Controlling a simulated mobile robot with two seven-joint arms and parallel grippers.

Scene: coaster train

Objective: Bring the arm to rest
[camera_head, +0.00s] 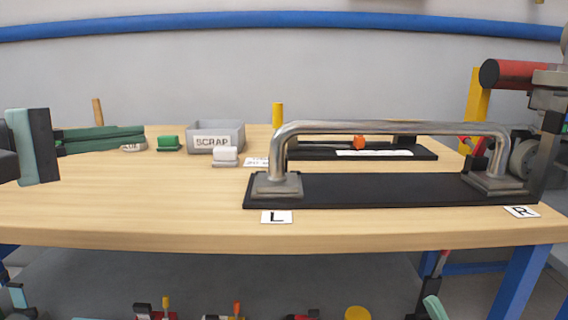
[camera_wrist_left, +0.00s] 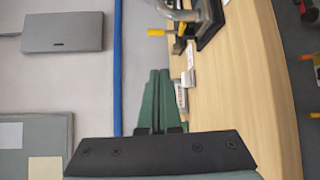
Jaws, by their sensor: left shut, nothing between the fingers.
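My left gripper (camera_head: 143,132) reaches in from the left over the back left of the table, its long green fingers together and empty. In the left wrist view its fingers (camera_wrist_left: 160,76) lie side by side, pointing up the picture. In the head view they are apart from the metal rail and overlap a small white label behind. A bent grey metal rail (camera_head: 390,128) stands on a black base plate (camera_head: 375,190) at the right, with an L card (camera_head: 276,217) and an R card (camera_head: 521,212) in front.
A grey SCRAP bin (camera_head: 216,137), a green block (camera_head: 168,144) and a white block (camera_head: 225,157) stand right of my fingers. A second black plate (camera_head: 415,153) with an orange piece (camera_head: 359,142) lies behind the rail. The front left tabletop (camera_head: 130,210) is clear.

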